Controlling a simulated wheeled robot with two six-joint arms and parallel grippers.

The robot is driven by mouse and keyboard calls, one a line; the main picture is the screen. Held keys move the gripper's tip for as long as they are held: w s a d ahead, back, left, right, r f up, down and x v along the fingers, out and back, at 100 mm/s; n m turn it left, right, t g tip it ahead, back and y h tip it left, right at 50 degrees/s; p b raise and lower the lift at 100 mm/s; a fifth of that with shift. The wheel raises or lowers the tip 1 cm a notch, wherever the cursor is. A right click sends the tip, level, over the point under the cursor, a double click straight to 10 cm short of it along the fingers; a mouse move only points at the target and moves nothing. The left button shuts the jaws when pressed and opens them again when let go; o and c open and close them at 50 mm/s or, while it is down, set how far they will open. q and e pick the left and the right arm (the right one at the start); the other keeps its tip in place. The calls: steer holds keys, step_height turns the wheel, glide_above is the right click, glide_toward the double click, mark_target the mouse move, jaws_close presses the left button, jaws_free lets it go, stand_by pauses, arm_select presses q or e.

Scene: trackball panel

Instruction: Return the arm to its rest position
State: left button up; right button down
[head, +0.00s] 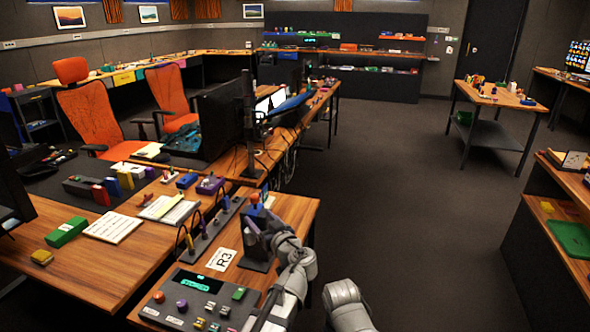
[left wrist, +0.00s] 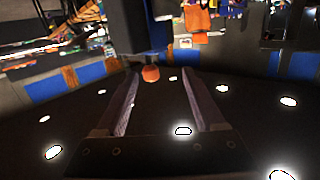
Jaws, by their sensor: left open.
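My left gripper (head: 262,218) is at the right end of the desk, just beside a dark blue upright block with an orange-red knob (head: 255,198) on top. In the left wrist view, which appears upside down, its two fingers (left wrist: 158,85) stand apart with nothing held between them. The orange-red knob (left wrist: 151,73) shows between and beyond the fingertips; I cannot tell whether they touch it. The grey control panel (head: 205,303) with a purple ball (head: 182,305), several buttons and a green display lies at the desk's near edge. My right gripper is not in view.
A white R3 card (head: 222,259) lies behind the panel. A rack with looped cables (head: 212,228), a monitor (head: 222,120) and small coloured boxes crowd the desk (head: 120,262). Open floor (head: 420,230) lies to the right, before a shelf unit with a green tray (head: 570,238).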

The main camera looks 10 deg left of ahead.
arm_select(q)
steer(key=s+d+f+m+g+h+p, duration=0.1)
steer(key=s+f+m+g+h+p, duration=0.1)
steer(key=s+f+g+p, duration=0.3)
steer(key=s+d+f+m+g+h+p, duration=0.1)
steer(key=s+d+f+m+g+h, duration=0.15)
steer(key=s, duration=0.55)
steer(key=s+d+f+m+g+h+p, duration=0.1)
steer(key=s+d+m+g+h+p, duration=0.2)
steer(key=s, duration=1)
steer(key=d+m+g+h, duration=0.1)
steer(key=d+m+g, duration=0.2)
steer(key=d, duration=0.2)
steer(key=shift+d+f+h+p, duration=0.15)
steer(key=shift+d+h+p, duration=0.2)
steer(key=shift+p, duration=0.05)
